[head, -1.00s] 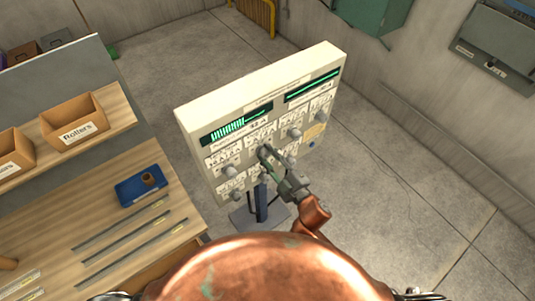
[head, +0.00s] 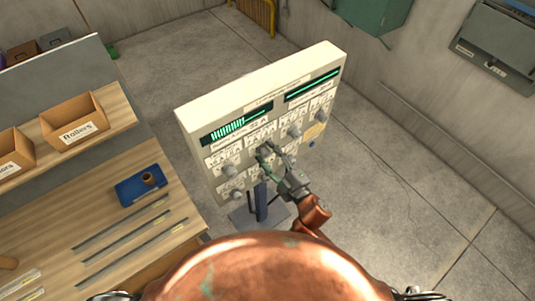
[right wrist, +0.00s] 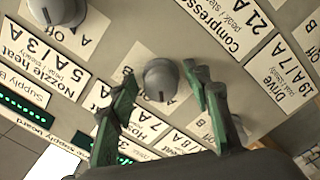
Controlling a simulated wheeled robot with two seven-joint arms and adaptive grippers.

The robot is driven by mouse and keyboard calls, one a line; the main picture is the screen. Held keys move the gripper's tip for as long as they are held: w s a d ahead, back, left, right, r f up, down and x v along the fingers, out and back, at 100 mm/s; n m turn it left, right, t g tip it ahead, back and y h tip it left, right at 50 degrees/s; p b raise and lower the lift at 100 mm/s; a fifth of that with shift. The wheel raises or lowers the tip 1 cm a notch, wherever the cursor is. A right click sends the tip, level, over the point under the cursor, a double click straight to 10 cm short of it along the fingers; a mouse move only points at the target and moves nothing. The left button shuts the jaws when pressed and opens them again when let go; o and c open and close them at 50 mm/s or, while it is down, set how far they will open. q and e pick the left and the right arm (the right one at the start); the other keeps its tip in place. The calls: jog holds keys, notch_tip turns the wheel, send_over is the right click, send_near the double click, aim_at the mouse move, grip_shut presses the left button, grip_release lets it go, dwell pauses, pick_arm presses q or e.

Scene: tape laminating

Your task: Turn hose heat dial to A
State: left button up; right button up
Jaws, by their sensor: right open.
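A cream control panel (head: 232,86) on a stand carries several grey dials, white labels and two dark displays with green marks. My right gripper (head: 264,152) is open at the panel's front, over the middle dials. In the right wrist view a grey dial (right wrist: 160,80) sits between the spread green-padded fingers of the right gripper (right wrist: 163,84); I cannot tell whether they touch it. My left gripper is not in view.
A wooden workbench (head: 60,220) at left holds a blue tray (head: 135,190), metal strips and a Rollers box (head: 80,120). Compressor (right wrist: 218,22) and Drive (right wrist: 290,68) labels lie close to the right gripper. Open floor lies behind and right of the panel.

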jog(key=v, duration=1.2)
jog(key=shift+d, duration=0.1)
